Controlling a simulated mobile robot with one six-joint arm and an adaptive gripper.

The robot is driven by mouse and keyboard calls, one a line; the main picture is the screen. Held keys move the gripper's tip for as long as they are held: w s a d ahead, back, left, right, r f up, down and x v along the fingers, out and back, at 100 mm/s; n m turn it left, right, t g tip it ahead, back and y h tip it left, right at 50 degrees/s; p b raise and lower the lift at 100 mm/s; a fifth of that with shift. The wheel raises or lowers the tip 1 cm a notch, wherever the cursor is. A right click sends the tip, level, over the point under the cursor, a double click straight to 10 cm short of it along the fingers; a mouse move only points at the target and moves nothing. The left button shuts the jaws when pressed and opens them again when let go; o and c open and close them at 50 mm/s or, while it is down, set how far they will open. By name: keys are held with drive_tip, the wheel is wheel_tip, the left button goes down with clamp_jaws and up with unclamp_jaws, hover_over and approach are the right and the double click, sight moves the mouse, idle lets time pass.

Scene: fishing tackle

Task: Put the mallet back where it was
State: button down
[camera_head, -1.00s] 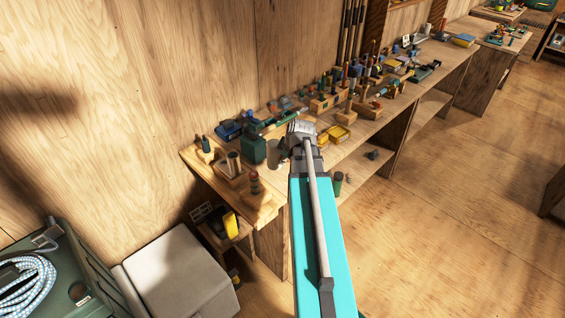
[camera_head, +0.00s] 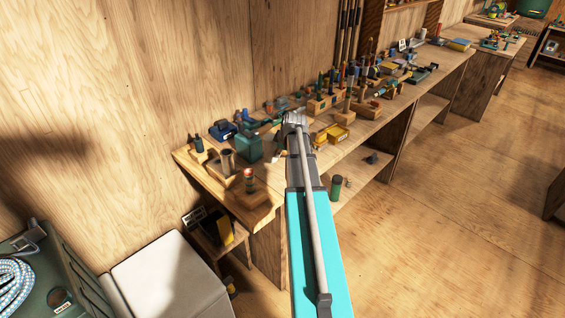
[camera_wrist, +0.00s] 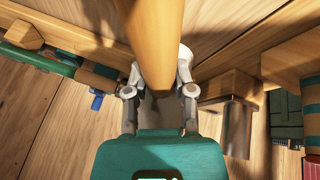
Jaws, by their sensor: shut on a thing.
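My gripper (camera_head: 294,117) is at the far end of my teal arm, over the workbench in the head view. In the wrist view my gripper (camera_wrist: 159,90) has its two fingers closed on either side of a smooth, round, orange-brown wooden shaft, which I take to be the mallet's handle (camera_wrist: 156,42). The shaft runs up out of the top of that picture. The mallet's head cannot be made out in either view. In the head view my arm and gripper hide the held part. The mallet's former place cannot be identified.
The long wooden workbench (camera_head: 228,191) stands along the wall, crowded with tackle. A green canister (camera_head: 248,147) and a grey cup (camera_head: 227,160) stand left of my gripper. A yellow box (camera_head: 338,133) is right of it. A green bottle (camera_head: 336,187) stands on the lower shelf.

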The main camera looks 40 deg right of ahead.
drive_tip(key=shift+w+d+f, duration=0.15)
drive_tip(key=shift+w+f, duration=0.05)
drive_tip(key=shift+f, duration=0.1)
drive_tip(key=shift+f, duration=0.1)
drive_tip(key=shift+w+d+f+b, duration=0.35)
drive_tip(key=shift+f+b, duration=0.15)
drive_tip(key=shift+b, duration=0.25)
drive_tip(key=shift+a+f+b, duration=0.1)
drive_tip(key=shift+f+b, duration=1.3)
drive_tip(key=shift+f, duration=0.15)
drive_tip(key=shift+c, duration=2.3)
unclamp_jaws()
drive_tip(key=shift+r, duration=0.25)
